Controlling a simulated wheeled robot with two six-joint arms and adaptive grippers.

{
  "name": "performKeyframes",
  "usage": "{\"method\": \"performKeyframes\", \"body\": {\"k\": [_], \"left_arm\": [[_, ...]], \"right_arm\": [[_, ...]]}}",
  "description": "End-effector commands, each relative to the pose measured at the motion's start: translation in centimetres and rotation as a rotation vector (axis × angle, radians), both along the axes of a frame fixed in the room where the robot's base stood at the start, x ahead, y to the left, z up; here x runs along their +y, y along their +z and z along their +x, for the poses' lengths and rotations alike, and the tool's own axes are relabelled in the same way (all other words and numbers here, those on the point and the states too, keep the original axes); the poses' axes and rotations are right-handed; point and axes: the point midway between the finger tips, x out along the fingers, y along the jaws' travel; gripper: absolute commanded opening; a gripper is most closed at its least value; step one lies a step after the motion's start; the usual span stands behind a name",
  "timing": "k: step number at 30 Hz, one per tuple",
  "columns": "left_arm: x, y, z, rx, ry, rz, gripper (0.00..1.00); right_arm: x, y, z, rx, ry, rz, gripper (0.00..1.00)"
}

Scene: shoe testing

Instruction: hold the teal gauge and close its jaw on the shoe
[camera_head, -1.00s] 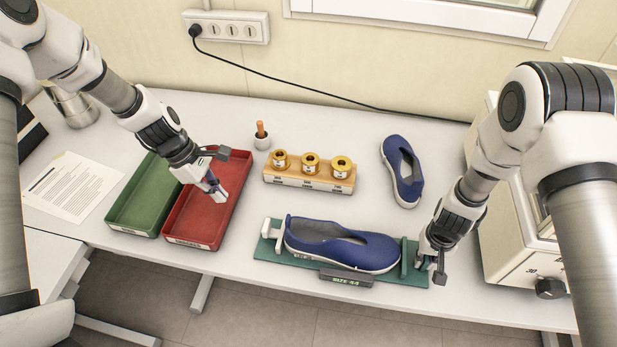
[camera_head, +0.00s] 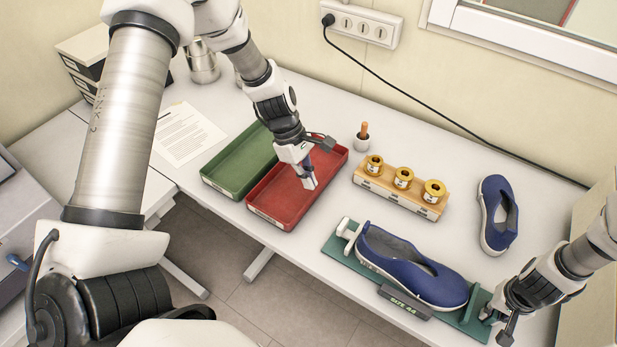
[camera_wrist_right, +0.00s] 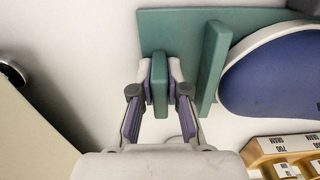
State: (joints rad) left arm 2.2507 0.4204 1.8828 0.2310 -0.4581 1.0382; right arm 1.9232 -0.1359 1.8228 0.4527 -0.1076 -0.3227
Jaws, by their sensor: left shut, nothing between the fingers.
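The teal gauge (camera_head: 338,246) lies on the table with a dark "SIZE 44" plate (camera_head: 405,302) on its front side. A blue shoe (camera_head: 412,276) rests along it, toe towards the upright teal stop (camera_wrist_right: 211,68). The white jaw (camera_head: 346,229) stands at the heel end; whether it touches the heel is unclear. My right gripper (camera_head: 489,314) is at the gauge's right end. In the right wrist view its fingers (camera_wrist_right: 161,88) are shut on the gauge's teal handle bar. My left gripper (camera_head: 311,184) is shut and empty above the red tray.
The red tray (camera_head: 262,212) and green tray (camera_head: 214,186) stand left of the gauge. A wooden block with gold rings (camera_head: 398,198) stands behind it. A second blue shoe (camera_head: 497,214) lies at the back right. A small pot with an orange-handled tool (camera_head: 362,140) stands behind the block.

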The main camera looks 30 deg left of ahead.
Motion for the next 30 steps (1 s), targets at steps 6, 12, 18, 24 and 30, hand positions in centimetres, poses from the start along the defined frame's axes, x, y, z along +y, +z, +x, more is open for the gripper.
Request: {"method": "performKeyframes", "body": {"k": [6, 12, 18, 24, 30], "left_arm": [[0.0, 0.0, 0.0, 0.000, 0.000, 0.000, 0.00], [0.0, 0.0, 0.0, 0.000, 0.000, 0.000, 0.00], [0.0, 0.0, 0.0, 0.000, 0.000, 0.000, 0.00], [0.0, 0.0, 0.0, 0.000, 0.000, 0.000, 0.00], [0.0, 0.0, 0.0, 0.000, 0.000, 0.000, 0.00]], "right_arm": [[0.0, 0.0, 0.0, 0.000, 0.000, 0.000, 0.43], [0.0, 0.2, 0.0, -0.001, 0.000, 0.000, 0.43], [0.0, 3.5, 0.1, -0.003, 0.001, -0.001, 0.43], [0.0, 8.8, 0.1, -0.004, 0.001, -0.001, 0.43], [0.0, 11.7, 0.0, 0.000, 0.001, 0.000, 0.43]]}}
